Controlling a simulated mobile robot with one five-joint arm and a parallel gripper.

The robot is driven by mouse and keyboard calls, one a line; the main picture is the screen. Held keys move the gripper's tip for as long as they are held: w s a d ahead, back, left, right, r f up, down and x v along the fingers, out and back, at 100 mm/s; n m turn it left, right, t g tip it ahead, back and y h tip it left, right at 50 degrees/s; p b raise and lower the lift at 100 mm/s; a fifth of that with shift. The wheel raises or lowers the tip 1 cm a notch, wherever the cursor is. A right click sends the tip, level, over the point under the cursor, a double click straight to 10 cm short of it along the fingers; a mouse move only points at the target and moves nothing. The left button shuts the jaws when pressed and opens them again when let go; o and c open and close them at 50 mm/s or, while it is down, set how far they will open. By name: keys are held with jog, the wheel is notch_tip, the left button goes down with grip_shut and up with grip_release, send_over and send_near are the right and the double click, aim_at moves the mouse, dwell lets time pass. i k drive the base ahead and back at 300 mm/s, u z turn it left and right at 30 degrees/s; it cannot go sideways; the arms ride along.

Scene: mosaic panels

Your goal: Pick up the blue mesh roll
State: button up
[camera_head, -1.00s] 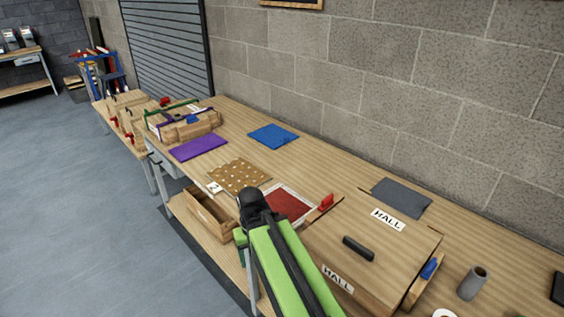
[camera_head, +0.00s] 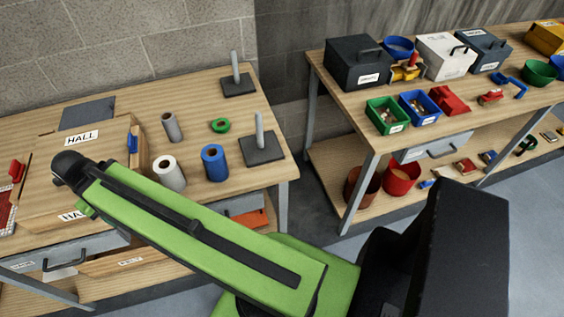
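The blue mesh roll (camera_head: 214,163) stands upright on the wooden workbench, near its right front edge. A white roll (camera_head: 169,174) stands just left of it, and a dark base with an upright post (camera_head: 261,147) stands just right of it. My green arm reaches across the front of the bench to the left. Its dark end is over the box marked HALL, left of and apart from the blue roll. The gripper fingers are hidden, so their opening does not show.
A second post on a base (camera_head: 237,82) stands at the back. The HALL box (camera_head: 80,138) fills the left side. Another bench with bins (camera_head: 387,115) stands to the right.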

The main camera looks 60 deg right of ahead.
aim_at(216, 164)
jog(key=z, duration=0.45)
jog(key=k, duration=0.95)
jog(key=z, duration=0.75)
jog(key=k, duration=0.75)
jog(key=u, duration=0.2)
jog(key=i, duration=0.75)
